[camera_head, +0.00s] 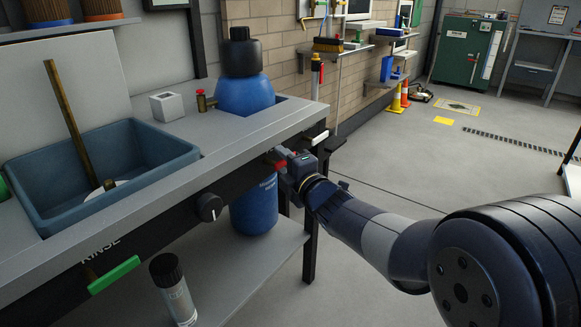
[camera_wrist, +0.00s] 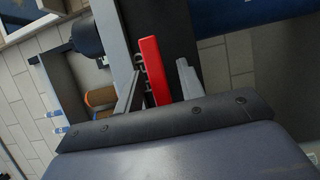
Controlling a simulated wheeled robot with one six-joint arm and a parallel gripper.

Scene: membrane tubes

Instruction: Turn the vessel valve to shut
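A red lever handle (camera_head: 276,163) sits at the front panel of the bench, below its top edge. In the wrist view the red handle (camera_wrist: 153,72) stands between the two fingers of my gripper (camera_wrist: 162,68), with a visible gap to the right finger. The left finger is close to it; contact cannot be told. In the head view my gripper (camera_head: 283,158) is at this handle, hiding part of it. A blue vessel (camera_head: 246,93) with a black cap stands through the bench top. A small brass fitting with a red top (camera_head: 202,100) is at its left side. No label in view names the vessel valve.
The bench has a blue-grey basin (camera_head: 170,157) marked RINSE, a black knob (camera_head: 208,207) and a green lever (camera_head: 115,275) on its front. A small white block (camera_head: 167,106) lies on top. A black-capped bottle (camera_head: 173,288) stands on the lower shelf. Floor to the right is mostly clear.

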